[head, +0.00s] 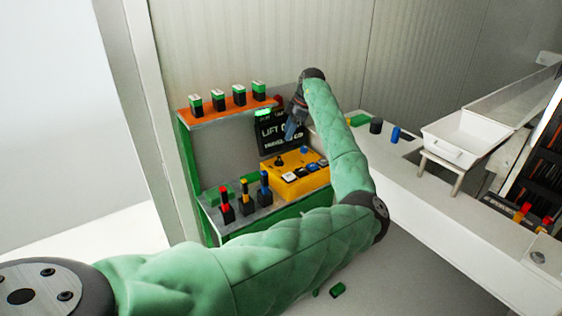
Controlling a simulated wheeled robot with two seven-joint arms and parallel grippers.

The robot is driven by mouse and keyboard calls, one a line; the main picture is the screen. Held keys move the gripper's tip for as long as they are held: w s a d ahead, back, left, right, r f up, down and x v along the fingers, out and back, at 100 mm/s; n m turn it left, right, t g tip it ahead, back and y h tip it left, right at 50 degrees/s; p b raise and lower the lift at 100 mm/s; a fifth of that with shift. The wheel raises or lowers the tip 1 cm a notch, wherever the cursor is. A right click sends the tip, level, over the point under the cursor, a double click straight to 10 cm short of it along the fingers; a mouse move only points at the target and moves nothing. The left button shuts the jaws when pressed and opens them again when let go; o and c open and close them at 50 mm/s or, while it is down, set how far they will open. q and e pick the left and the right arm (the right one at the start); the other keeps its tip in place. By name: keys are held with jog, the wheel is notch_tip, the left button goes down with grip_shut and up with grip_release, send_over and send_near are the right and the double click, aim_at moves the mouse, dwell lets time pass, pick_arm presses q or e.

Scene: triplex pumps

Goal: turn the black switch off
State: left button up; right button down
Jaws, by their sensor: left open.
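A yellow control box (292,183) stands on the lower shelf of the green stand. A small black switch (280,161) sticks up at its back left; its on or off position is too small to tell. Other small dark, white and blue controls sit along the front and right of the box. My left gripper (291,130) points down, open, above the box and slightly right of the black switch, in front of the dark sign. It looks apart from the box. My right gripper is out of view.
A dark sign (275,138) with white letters stands behind the box. Red, yellow and blue-topped black parts stand on the lower shelf, several green-topped ones on the orange shelf (215,116). A white tray (462,142) stands right. A green piece (337,290) lies below my arm.

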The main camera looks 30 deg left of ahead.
aim_at(279, 158)
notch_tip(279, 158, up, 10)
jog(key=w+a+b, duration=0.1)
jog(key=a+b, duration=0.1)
pick_arm(q)
jog(key=x, duration=0.3)
jog(key=p+x, duration=0.1)
jog(key=x, duration=0.2)
jog(key=d+p+x, duration=0.1)
jog(key=x, duration=0.2)
jog(key=shift+w+a+f, duration=0.1)
jog(key=shift+w+f, duration=0.15)
jog(key=shift+f, duration=0.3)
jog(key=shift+x, duration=0.85)
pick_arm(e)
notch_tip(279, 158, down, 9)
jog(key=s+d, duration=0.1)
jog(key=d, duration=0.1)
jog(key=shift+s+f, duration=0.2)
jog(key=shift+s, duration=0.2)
pick_arm(q)
jog(key=c, duration=0.7)
